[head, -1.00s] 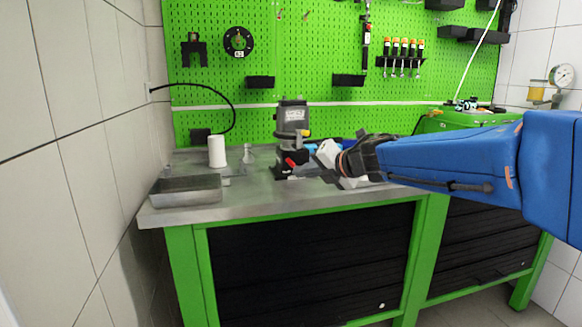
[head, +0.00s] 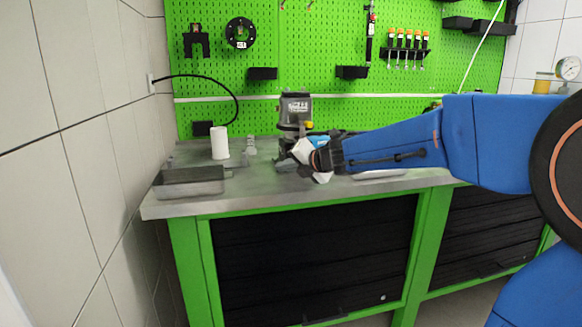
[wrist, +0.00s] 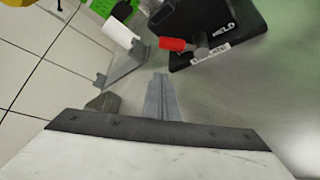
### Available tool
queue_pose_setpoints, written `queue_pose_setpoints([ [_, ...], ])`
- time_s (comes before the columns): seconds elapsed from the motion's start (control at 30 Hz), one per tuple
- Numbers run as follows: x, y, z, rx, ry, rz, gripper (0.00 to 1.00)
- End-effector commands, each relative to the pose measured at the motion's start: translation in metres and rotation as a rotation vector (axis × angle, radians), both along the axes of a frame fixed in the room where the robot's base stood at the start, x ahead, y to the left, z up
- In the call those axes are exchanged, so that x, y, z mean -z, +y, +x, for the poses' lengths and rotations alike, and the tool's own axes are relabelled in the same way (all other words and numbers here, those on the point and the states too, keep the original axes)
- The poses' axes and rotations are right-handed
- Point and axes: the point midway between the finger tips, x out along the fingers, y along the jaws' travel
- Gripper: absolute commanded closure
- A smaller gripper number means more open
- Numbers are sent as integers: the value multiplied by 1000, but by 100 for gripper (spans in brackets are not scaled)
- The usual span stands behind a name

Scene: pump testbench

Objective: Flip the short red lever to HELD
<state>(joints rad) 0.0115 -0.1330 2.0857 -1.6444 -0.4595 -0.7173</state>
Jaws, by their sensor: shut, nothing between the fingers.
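The short red lever (wrist: 172,44) shows in the wrist view, its red grip sticking out left past the edge of a black base (wrist: 240,25). Its metal shank lies between the HELD label (wrist: 223,29) and a second white label (wrist: 210,54), which is hard to read. The grip points left, away from the HELD label. My gripper (wrist: 159,82) is shut and empty, its tips below and slightly left of the red grip with a gap in the picture. In the head view my gripper (head: 284,163) is in front of the pump (head: 295,107), and the lever is hidden.
A metal tray (head: 188,188) and a white roll (head: 219,143) stand on the bench (head: 240,203) to the left. A small clear fitting (head: 250,146) stands behind. The bench top between tray and pump is mostly clear. A green pegboard (head: 330,30) closes off the back.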

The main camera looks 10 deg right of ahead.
Motion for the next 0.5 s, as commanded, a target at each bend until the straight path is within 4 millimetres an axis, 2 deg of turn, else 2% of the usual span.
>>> queue_pose_setpoints([
  [0.03, -7, -8, 2, 3, -5, -1, 100],
  [0.2, -18, -21, 6, 3, -4, 0, 100],
  [0.5, -24, -29, 8, 3, -3, 0, 100],
])
